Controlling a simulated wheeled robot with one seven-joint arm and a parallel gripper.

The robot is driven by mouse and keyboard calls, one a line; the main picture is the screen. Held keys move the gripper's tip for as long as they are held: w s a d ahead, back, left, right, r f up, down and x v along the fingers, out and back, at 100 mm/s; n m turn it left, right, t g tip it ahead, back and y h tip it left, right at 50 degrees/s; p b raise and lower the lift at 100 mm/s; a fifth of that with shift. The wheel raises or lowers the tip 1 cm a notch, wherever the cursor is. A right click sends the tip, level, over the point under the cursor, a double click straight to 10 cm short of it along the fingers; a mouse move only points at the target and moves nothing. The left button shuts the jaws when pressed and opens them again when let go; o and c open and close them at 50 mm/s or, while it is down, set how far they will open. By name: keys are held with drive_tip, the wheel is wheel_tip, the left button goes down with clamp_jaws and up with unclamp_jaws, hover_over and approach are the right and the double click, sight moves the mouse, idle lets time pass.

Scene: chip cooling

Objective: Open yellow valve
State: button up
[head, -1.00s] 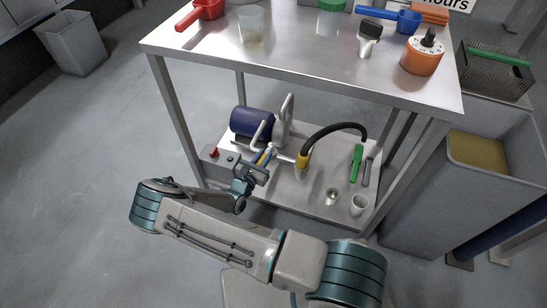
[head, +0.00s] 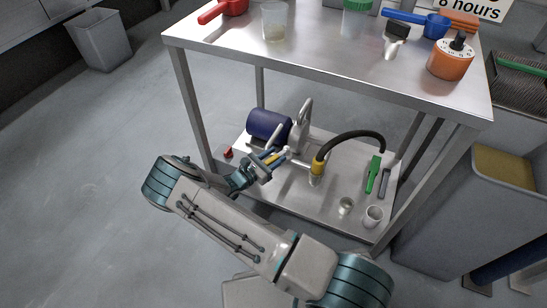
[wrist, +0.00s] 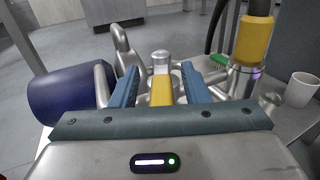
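The yellow valve handle (wrist: 161,90) shows in the wrist view between the two blue fingers of my gripper (wrist: 160,84). A gap shows on each side of it, so the gripper is open around or just above the handle; the exact depth is unclear. A metal fitting (wrist: 160,62) stands just beyond the handle. In the head view my gripper (head: 268,162) is at the pipework on the table's lower shelf, and the handle is mostly hidden by the fingers.
A dark blue cylinder (wrist: 70,95) lies left of the gripper, with a metal spout (head: 303,122) near it. A yellow-collared black hose (head: 318,167) rises on the right. Cups (head: 372,216) and a green brush (head: 373,174) sit right on the shelf (head: 320,205). The tabletop (head: 330,50) overhangs.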

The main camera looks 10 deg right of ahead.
drive_tip(key=p+v, duration=0.3)
drive_tip(key=v, duration=1.1)
